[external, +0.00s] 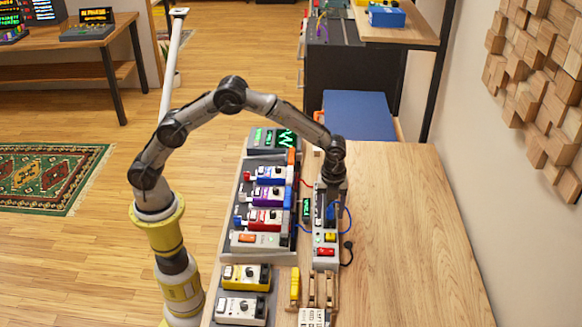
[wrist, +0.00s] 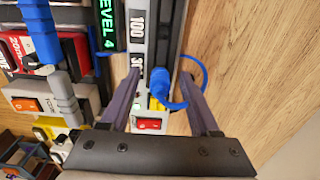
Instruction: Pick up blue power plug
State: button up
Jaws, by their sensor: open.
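The blue power plug (wrist: 159,84) with a blue cable is in the middle of the wrist view. It stands in the grey power strip, which has a red switch (wrist: 149,124). My gripper (wrist: 161,78) is open, with one finger on each side of the plug in this view. I cannot tell whether either finger touches it. In the external view my gripper is over the strip, and blue shows at the plug (external: 330,212), partly hidden by the fingers.
A second blue plug (wrist: 40,35) sits on a red pedal at the left. A pedalboard (external: 266,200) with several pedals lies left of the strip. A yellow plug (external: 330,237) and a black cable (external: 348,250) are near the strip. The wooden table (external: 410,230) is clear to the right.

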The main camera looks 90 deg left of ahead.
grip_shut()
jog(key=shift+r, duration=0.2)
dwell(0.3)
